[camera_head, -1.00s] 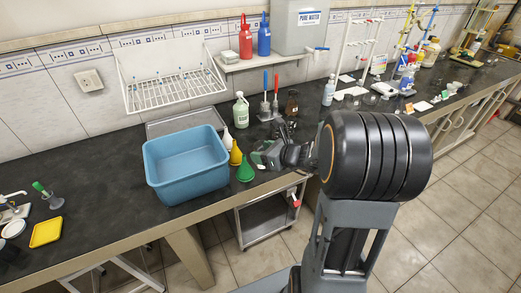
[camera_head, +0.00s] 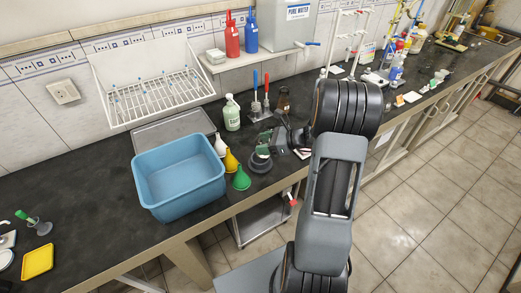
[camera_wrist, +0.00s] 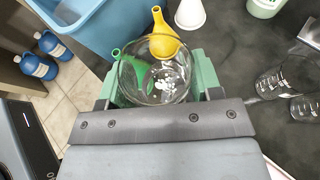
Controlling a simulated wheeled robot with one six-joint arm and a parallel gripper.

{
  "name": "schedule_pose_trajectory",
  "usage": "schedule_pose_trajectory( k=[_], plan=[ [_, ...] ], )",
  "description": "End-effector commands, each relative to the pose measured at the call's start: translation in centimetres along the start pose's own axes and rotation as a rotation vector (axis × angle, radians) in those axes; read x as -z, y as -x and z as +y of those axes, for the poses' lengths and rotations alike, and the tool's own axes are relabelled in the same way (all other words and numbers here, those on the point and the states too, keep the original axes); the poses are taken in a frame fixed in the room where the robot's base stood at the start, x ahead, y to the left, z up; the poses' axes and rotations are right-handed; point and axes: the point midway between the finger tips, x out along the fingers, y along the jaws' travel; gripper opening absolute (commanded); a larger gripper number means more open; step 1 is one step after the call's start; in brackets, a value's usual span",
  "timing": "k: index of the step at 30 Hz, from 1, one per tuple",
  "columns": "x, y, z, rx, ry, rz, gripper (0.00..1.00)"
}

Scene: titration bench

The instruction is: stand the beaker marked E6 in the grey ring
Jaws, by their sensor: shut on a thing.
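A clear glass beaker (camera_wrist: 158,88) is between the green fingers of my gripper (camera_wrist: 160,84) in the wrist view. The fingers are shut on it. It has white print that I cannot read, so I cannot confirm E6. In the head view my gripper (camera_head: 264,141) is over the bench, right of the funnels; the beaker is hard to make out there. A dark round shape (camera_head: 260,163) shows just below the gripper; I cannot tell whether it is the grey ring or part of my wrist. No grey ring is clearly seen elsewhere.
A blue basin (camera_head: 180,178) stands left of the white, yellow (camera_head: 231,161) and green (camera_head: 241,179) funnels. A green-labelled bottle (camera_head: 231,113) stands behind. Two glass beakers (camera_wrist: 285,77) stand to the right in the wrist view.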

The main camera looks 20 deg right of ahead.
Motion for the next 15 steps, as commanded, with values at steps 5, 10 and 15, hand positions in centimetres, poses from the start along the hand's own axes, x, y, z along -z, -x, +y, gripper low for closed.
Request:
schedule_pose_trajectory(
  k=[5, 10, 15],
  plan=[
    [2.0, -2.0, -1.8, 0.0, -0.004, 0.0, 0.28],
    [3.0, -3.0, -2.7, 0.003, -0.003, 0.0, 0.28],
    [3.5, -3.4, -3.2, 0.004, -0.003, 0.0, 0.28]
  ],
)
